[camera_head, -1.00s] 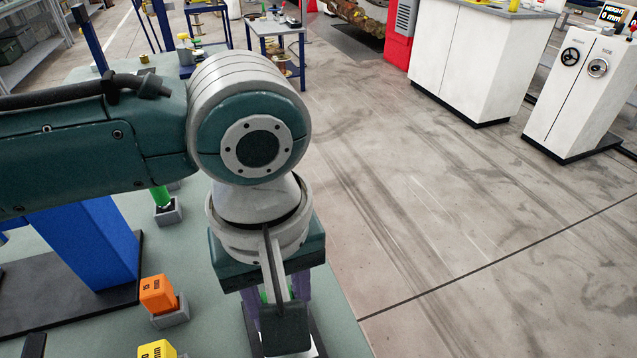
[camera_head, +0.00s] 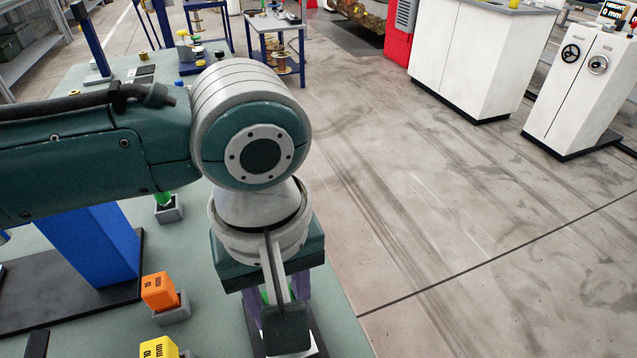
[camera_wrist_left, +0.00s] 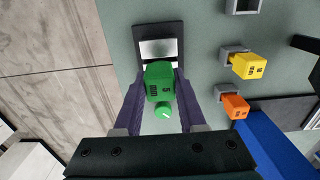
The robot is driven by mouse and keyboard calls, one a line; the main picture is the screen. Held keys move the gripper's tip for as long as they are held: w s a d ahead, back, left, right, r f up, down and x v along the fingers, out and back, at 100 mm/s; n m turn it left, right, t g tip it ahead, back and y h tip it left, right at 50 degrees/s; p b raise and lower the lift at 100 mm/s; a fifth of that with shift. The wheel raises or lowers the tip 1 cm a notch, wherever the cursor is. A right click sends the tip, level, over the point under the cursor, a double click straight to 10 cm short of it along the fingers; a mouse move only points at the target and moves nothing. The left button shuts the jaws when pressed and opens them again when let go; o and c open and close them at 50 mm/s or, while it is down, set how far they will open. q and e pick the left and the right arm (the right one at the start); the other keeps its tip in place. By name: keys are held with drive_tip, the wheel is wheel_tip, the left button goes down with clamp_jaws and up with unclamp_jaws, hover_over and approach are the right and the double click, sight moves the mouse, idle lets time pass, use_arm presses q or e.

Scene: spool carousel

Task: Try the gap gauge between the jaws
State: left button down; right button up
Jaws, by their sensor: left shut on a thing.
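My left gripper (camera_head: 280,305) hangs over the front right edge of the green table in the head view, largely hidden by my own wrist. In the left wrist view my left gripper (camera_wrist_left: 160,85) has its purple fingers shut on a green gap gauge (camera_wrist_left: 159,79), a marked block with a round green knob. A dark rectangular frame (camera_wrist_left: 173,30) with a pale, shiny middle lies just beyond the gauge. I cannot tell whether the gauge touches it. An orange gauge (camera_head: 157,290) and a yellow gauge (camera_head: 157,348) sit in grey holders. My right gripper is not in view.
A blue column (camera_head: 90,240) on a black base stands left on the green table (camera_head: 215,335). Another green piece sits in a grey holder (camera_head: 170,214) behind. White cabinets (camera_head: 465,60) stand far right. The floor right of the table is clear.

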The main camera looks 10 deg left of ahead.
use_arm(q)
drive_tip(key=shift+f+b, duration=0.75)
drive_tip(key=shift+f, duration=1.05)
idle(1.9)
drive_tip(key=shift+r, duration=0.1)
idle(0.8)
wheel_tip(320, 180, up, 7)
drive_tip(key=p, duration=0.9)
drive_tip(key=shift+r, duration=0.2)
idle(0.3)
